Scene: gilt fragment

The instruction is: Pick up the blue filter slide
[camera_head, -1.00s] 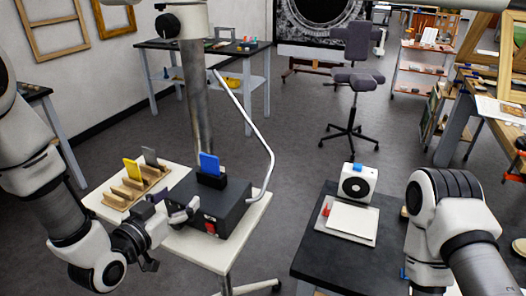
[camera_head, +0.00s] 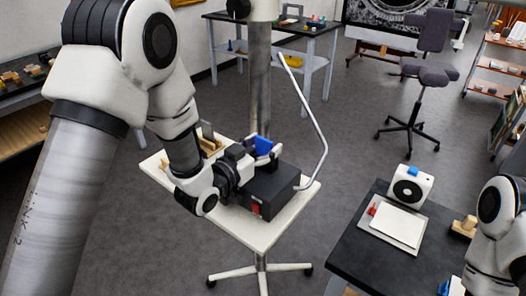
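The blue filter slide (camera_head: 263,145) stands upright at the top of the black box (camera_head: 285,188) on the small white table (camera_head: 233,226). Its lower part is hidden by my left gripper (camera_head: 262,151). That gripper reaches over the box from the left, with its fingers right at the slide. I cannot tell whether they touch it or have closed on it. A grey slide (camera_head: 207,130) stands in the wooden rack (camera_head: 211,147) behind my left arm, which hides most of the rack. My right arm shows at the lower right; its gripper is not in view.
A bent pale rod (camera_head: 306,107) rises beside the black box. A dark table (camera_head: 364,250) at right holds a white device (camera_head: 411,187) and a white pad (camera_head: 398,223). A stool (camera_head: 415,95) stands behind. Open floor lies between the tables.

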